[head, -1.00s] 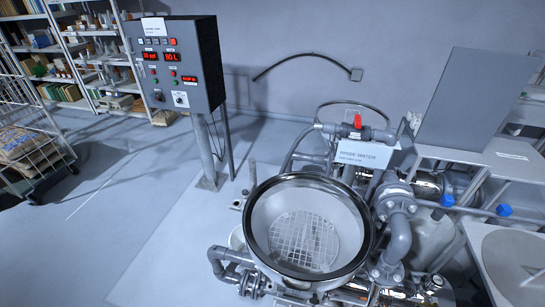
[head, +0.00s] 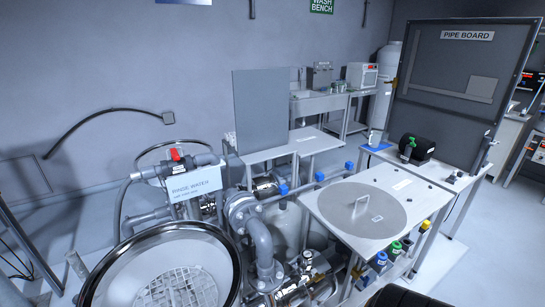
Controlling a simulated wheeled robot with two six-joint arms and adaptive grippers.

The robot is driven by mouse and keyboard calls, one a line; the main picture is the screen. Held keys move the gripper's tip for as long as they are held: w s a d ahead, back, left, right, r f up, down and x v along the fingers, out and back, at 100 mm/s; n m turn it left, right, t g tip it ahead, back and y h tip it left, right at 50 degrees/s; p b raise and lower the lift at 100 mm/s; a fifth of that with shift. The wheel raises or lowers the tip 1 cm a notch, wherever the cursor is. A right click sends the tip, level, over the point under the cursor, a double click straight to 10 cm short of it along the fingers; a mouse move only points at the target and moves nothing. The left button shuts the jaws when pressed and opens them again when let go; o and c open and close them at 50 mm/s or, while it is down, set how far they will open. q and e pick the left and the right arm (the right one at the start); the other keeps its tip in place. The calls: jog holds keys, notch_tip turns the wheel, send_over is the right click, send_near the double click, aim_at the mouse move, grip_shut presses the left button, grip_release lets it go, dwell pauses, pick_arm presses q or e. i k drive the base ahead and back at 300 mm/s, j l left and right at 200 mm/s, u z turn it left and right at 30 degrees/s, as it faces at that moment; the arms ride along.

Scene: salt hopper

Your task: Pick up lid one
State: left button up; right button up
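A round flat grey lid (head: 352,222) lies on a light table (head: 322,230) in the right half of the head view. The open round hopper (head: 222,250), with a dark rim and a white grid inside, is at the lower left, cut off by the bottom edge. Neither of my grippers is in view.
A grey upright panel (head: 260,110) is behind. Blue, green and yellow caps (head: 395,249) sit below the table's front edge. A pipe board (head: 460,80) stands at the right.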

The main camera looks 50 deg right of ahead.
aim_at(359, 209)
jog(key=z, duration=2.3)
